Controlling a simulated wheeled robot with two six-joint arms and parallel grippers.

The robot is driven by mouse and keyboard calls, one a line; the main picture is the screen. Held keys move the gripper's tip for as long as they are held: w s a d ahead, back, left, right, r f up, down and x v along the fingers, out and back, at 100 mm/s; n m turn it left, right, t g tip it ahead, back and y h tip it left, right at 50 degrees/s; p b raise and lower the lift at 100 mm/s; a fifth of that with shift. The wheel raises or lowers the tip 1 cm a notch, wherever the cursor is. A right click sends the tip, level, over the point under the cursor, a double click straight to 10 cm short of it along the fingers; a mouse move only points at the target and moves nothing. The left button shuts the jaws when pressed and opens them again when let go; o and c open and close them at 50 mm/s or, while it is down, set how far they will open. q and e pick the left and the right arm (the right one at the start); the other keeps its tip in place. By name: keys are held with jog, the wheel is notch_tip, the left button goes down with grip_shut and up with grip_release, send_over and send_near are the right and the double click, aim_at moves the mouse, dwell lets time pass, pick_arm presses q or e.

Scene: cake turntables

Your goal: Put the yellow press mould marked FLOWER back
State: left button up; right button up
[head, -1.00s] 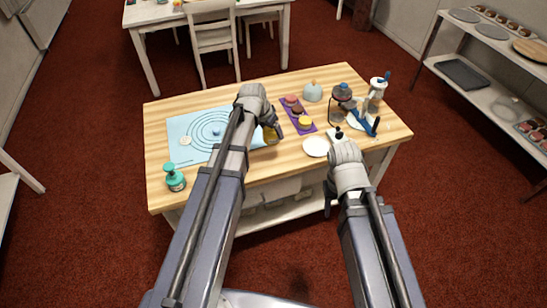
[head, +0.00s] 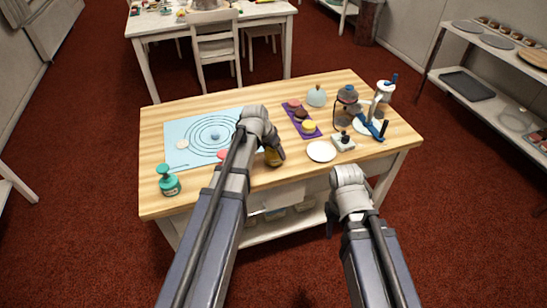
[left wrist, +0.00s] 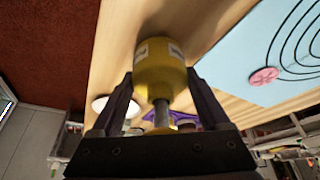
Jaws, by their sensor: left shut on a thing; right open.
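My left gripper (head: 278,156) is shut on a yellow press mould (head: 272,158), near the front of the wooden table. In the left wrist view the mould (left wrist: 160,72) is a yellow cylinder between the two fingers, with pale labels whose lettering is too small to read. The mat also shows in the left wrist view (left wrist: 186,117), partly hidden by the gripper. My right gripper (head: 331,218) is open, low in front of the table's front edge, and mostly hidden by its arm.
A blue mat with rings (head: 178,128) lies at the left, with a pink flower-shaped disc (left wrist: 264,76) on it. A white plate (head: 321,151), a small scale-like box (head: 343,142) and a blue-handled stand (head: 368,125) are at the right.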

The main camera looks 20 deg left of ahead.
pick_arm(q)
jog(key=shift+f, duration=0.55)
jog(key=shift+r, duration=0.1)
pick_arm(e)
jog(key=shift+f, duration=0.4)
pick_arm(q)
jog(key=o, duration=1.6)
jog(key=shift+c, duration=0.2)
pick_arm(e)
jog(key=shift+f, duration=0.15)
pick_arm(q)
jog(key=p+v, duration=1.1)
jog(key=v, duration=0.1)
jog(key=s+d+g+y, duration=0.1)
jog(key=s+d+g, duration=0.1)
jog(key=s+d, duration=0.5)
jog(key=s+d+f+g+y, duration=0.1)
jog(key=s+d+g+y, duration=0.1)
jog(key=s+d, duration=0.6)
jog(key=s, duration=0.4)
jog(key=shift+s+f+n+g, duration=0.25)
jog(key=shift+s+n+g, duration=0.05)
jog(key=shift+s, duration=0.1)
pick_arm(e)
notch_tip(320, 180, up, 11)
jog(key=shift+r, duration=0.2)
